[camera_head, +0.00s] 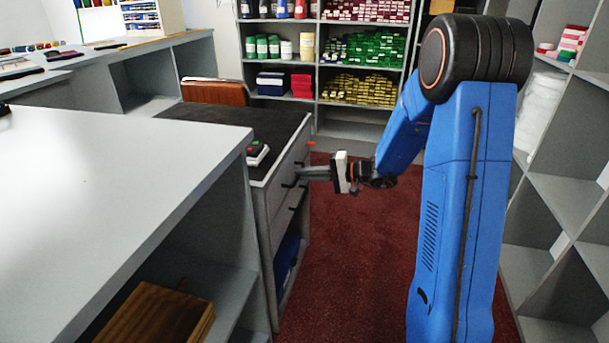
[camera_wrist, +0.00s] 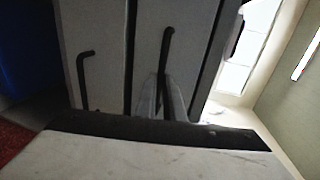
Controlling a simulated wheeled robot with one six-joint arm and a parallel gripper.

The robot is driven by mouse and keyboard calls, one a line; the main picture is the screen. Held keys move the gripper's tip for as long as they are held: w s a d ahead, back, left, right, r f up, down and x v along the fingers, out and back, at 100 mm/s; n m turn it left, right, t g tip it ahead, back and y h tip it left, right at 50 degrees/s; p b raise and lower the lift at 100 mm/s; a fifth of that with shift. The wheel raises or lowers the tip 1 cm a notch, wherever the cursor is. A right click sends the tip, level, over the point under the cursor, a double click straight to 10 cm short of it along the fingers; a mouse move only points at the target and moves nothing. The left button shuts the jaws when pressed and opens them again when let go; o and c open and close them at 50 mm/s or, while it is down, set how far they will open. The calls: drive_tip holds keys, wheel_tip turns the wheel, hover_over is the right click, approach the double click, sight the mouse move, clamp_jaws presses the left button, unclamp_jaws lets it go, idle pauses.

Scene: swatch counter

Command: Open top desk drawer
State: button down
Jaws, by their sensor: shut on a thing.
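The grey desk (camera_head: 266,207) has a dark top and stacked drawers on its right side. The top drawer front (camera_head: 284,169) looks about flush with the desk; I cannot tell if it is slightly out. My gripper (camera_head: 303,173) reaches it from the right. In the wrist view, which is turned sideways, my gripper (camera_wrist: 163,88) has its fingers close together on the dark bar handle (camera_wrist: 168,44) of the right-hand front, the upper drawer. The fingers hide part of this handle. The lower drawer's handle (camera_wrist: 85,66) is free to the left.
A grey-white counter (camera_head: 120,150) stands close in front and left of the desk. A brown chair (camera_head: 215,92) is behind. Dark red carpet (camera_head: 345,260) lies clear to the right, before shelves (camera_head: 565,195).

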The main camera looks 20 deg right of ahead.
idle(0.3)
drive_tip(key=f+v, duration=0.2)
drive_tip(key=v, duration=1)
drive_tip(key=f+v, duration=0.3)
drive_tip(key=v, duration=0.9)
drive_tip(key=shift+v, duration=0.9)
drive_tip(key=shift+f, duration=0.15)
drive_tip(key=c, duration=1.9)
unclamp_jaws()
drive_tip(key=v, duration=1.7)
drive_tip(key=shift+s, duration=0.15)
drive_tip(key=shift+d, duration=0.1)
